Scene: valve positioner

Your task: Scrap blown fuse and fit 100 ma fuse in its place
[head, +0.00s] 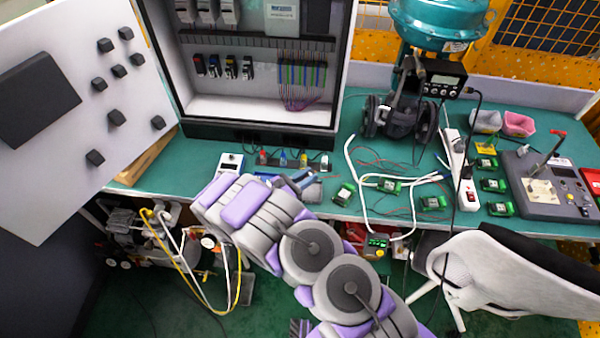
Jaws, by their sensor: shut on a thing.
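My gripper (306,184) is low over the front edge of the green bench, below the cabinet. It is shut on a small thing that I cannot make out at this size. A row of small holders with red (262,157), blue (283,158) and yellow (303,158) parts stands on the bench just behind it. The open cabinet (340,95) holds a row of black fuse holders (231,68) on its left, beside coloured wires. I cannot tell which holder has the blown fuse, nor pick out the 100 mA fuse.
A white meter (230,163) stands left of my gripper. Green terminal blocks (433,202), loose wires and a power strip (467,190) lie to the right. The teal valve actuator (435,22) stands behind. The cabinet door (60,150) hangs open at left; a chair (510,275) is at front right.

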